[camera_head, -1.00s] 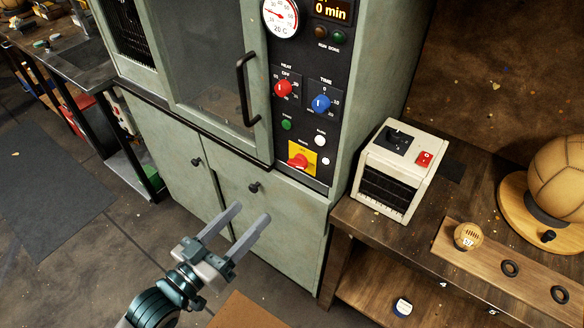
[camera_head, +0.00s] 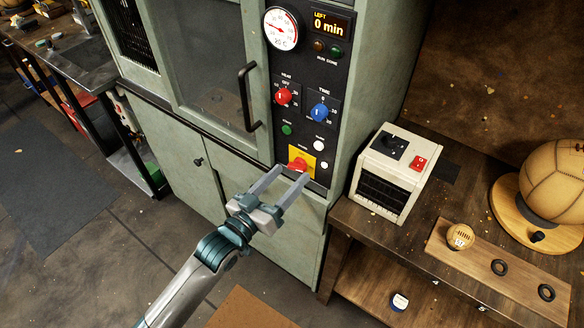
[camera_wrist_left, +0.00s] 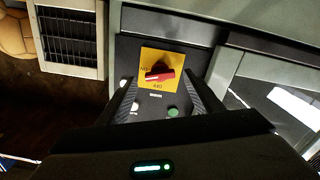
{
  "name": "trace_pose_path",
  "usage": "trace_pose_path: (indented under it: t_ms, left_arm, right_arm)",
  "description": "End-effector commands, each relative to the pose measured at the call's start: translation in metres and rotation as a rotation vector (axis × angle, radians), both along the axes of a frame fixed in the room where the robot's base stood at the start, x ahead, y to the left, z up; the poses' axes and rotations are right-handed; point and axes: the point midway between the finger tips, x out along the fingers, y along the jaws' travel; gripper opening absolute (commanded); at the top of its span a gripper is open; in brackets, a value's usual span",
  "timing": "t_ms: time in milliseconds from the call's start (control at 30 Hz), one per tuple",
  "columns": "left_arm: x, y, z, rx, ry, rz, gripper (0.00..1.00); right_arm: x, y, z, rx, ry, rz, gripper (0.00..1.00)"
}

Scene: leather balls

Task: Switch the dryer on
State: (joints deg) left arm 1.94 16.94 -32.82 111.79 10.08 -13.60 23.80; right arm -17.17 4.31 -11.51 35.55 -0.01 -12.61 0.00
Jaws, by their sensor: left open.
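The dryer (camera_head: 215,160) is a pale green cabinet with a glass door and a black control panel (camera_head: 308,101). The panel carries a red heat knob (camera_head: 284,96), a blue time knob (camera_head: 319,112), a green button (camera_head: 287,130) and a display reading 0 min (camera_head: 331,25). Low on it is a red rotary switch (camera_head: 299,164) on a yellow plate. My left gripper (camera_head: 289,177) is open, its fingers pointing at that switch from just below. In the left wrist view the red switch (camera_wrist_left: 159,73) appears just beyond the fingertips, with nothing held. My right gripper is not in view.
A cream heater box (camera_head: 393,172) with a red switch stands on the wooden bench right of the dryer. The door handle (camera_head: 248,97) projects above the gripper.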

Motion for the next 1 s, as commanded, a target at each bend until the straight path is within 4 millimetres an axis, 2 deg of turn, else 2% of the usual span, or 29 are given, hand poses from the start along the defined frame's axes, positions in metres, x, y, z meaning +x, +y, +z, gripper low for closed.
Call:
trace_pose_path:
  t_ms: [200,600,767,800,1000]
  left_arm:
    - [0.018,-0.013,0.000,0.001,0.001,0.000,0.60]
    - [0.021,-0.015,-0.001,0.001,0.000,0.000,0.60]
    - [0.021,-0.015,-0.001,0.001,0.000,0.000,0.21]
    - [0.021,-0.015,-0.001,0.001,0.000,0.000,0.18]
    - [0.021,-0.015,0.000,0.040,-0.028,0.001,0.18]
  right_arm:
    - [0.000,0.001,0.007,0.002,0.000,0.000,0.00]
    - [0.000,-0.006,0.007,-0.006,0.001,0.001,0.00]
    - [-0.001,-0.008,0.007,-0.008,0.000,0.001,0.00]
    - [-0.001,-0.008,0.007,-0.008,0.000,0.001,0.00]
    - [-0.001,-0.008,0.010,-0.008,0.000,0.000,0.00]
